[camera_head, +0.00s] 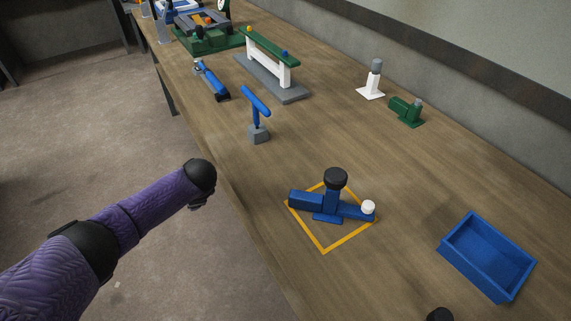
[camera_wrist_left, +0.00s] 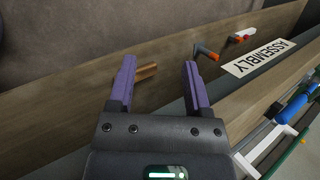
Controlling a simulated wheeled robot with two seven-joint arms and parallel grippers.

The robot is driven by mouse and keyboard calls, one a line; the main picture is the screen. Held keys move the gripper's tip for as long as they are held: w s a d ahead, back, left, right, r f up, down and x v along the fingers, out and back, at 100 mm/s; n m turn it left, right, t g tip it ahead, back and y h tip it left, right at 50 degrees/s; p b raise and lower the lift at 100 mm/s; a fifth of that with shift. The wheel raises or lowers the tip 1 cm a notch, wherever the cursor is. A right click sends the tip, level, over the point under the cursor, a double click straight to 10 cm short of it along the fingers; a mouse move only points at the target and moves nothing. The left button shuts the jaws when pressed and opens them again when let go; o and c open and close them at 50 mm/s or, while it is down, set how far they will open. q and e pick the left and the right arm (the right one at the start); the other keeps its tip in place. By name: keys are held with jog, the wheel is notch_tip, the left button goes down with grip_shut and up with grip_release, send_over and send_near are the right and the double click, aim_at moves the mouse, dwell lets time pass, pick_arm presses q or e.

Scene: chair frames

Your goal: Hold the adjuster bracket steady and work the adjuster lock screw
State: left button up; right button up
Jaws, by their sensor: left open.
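The blue adjuster bracket (camera_head: 329,206) sits on the table inside an orange outlined square. A black round knob (camera_head: 336,178) stands upright on it, and a white knob (camera_head: 368,207) sits at its right end. I cannot tell which knob is the lock screw. My left gripper (camera_wrist_left: 158,62) is open in the left wrist view, its purple fingers apart, with nothing held. In the head view my left arm ends in front of the table edge, left of the bracket and clear of it; the fingers are mostly hidden there.
A blue tray (camera_head: 488,257) stands right of the bracket. A blue T-handled tool (camera_head: 257,113) stands in a grey block farther back. A green part (camera_head: 406,110) and a white-based post (camera_head: 371,83) are near the wall. A dark object (camera_head: 439,315) is cut off below.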

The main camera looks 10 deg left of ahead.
aim_at(298, 194)
pick_arm(q)
jog(key=d+r+m+h, duration=0.1)
jog(key=d+r+h, duration=0.1)
jog(key=d, duration=0.3)
jog(key=w+d+r+m+g+h, duration=0.1)
jog(key=d+r+h, duration=0.1)
jog(key=d+r, duration=0.3)
jog(key=w+d+r+m+h, duration=0.1)
jog(key=d+r+m+h, duration=0.1)
jog(key=d, duration=0.4)
jog(key=shift+w+r+g+h, duration=0.3)
jog(key=shift+r+g, duration=0.1)
jog(key=shift+r, duration=0.35)
jog(key=s+d+r+m+g+h, duration=0.1)
jog(key=s+d+r+m+h, duration=0.1)
jog(key=d+r+m+h, duration=0.3)
jog(key=d+f, duration=0.1)
jog(key=f, duration=0.1)
jog(key=d+f+n+y, duration=0.1)
jog(key=f, duration=0.2)
jog(key=d+f+y, duration=0.1)
jog(key=d+f, duration=0.1)
jog(key=f, duration=0.1)
jog(key=shift+w+n, duration=0.15)
jog(key=shift+n, duration=0.25)
grip_shut()
jog(key=shift+f, duration=0.1)
jog(key=shift+o, duration=0.7)
grip_release()
